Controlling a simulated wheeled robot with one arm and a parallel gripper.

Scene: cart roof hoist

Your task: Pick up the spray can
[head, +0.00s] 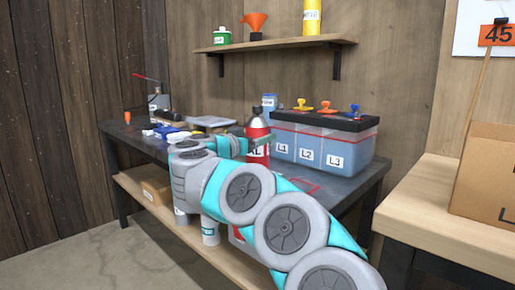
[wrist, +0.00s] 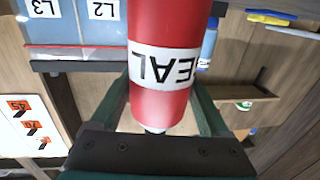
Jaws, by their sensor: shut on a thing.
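The spray can is a red cylinder with a white label and a grey-black top. It stands upright in the head view (head: 258,131), left of the clear battery-like box. In the wrist view the can (wrist: 168,105) appears upside down, with "SEAL" on its label, between the two dark green fingers. My gripper (wrist: 160,98) is shut on the can. In the head view my arm reaches over the bench to the can from the left and partly covers it. Whether its base touches the bench cannot be told.
The clear box (head: 350,147) labelled L1, L2, L3 stands close on the right. A blue bottle (head: 269,102) is behind. A grey tray (head: 210,122) and small items lie to the left. A wall shelf (head: 280,43) hangs above. A red outline (head: 305,186) marks bare bench at front.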

